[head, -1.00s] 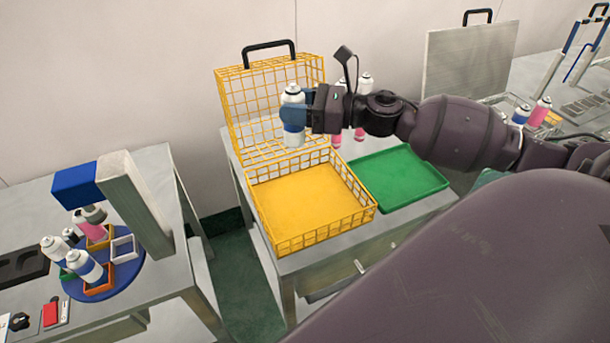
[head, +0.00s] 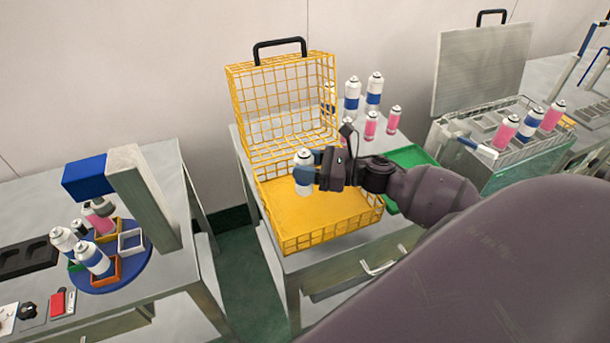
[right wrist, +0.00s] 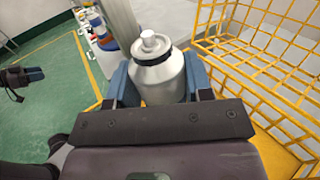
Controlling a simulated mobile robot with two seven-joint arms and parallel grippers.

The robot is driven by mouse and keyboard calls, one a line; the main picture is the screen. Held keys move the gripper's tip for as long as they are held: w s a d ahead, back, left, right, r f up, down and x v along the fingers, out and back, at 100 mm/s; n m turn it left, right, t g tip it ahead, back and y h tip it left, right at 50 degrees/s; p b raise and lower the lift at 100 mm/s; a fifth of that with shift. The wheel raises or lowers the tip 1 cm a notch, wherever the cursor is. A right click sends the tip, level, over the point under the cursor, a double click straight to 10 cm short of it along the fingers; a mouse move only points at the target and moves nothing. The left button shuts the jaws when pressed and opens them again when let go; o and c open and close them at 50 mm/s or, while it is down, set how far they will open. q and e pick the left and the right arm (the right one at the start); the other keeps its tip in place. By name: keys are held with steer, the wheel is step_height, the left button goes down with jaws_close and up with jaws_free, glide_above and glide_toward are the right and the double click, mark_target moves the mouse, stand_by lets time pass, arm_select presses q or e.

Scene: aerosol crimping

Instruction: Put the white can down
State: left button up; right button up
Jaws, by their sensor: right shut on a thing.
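My right gripper (head: 305,174) is shut on the white can (head: 304,187), which stands upright between its blue fingers. The can also fills the middle of the right wrist view (right wrist: 157,75), with its grey shoulder and white nozzle toward the camera. In the head view the can is over the yellow floor of the open wire basket (head: 325,242), near its back left. I cannot tell whether its base touches the floor. In the right wrist view a dark gripper with blue fingers, which looks like my left one (right wrist: 22,76), hangs at the left edge; its opening is unclear.
The basket's raised wire lid (head: 283,95) stands behind the can. Several white-and-blue and pink cans (head: 352,92) stand behind, beside a green tray (head: 412,156). A blue turntable (head: 135,272) with cans is on the left table. The basket floor's front is clear.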

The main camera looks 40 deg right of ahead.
steer(key=shift+f, duration=1.75)
steer(key=shift+f+b, duration=0.65)
steer(key=shift+b, duration=0.05)
steer(key=o, duration=0.9)
steer(key=shift+o, duration=0.4)
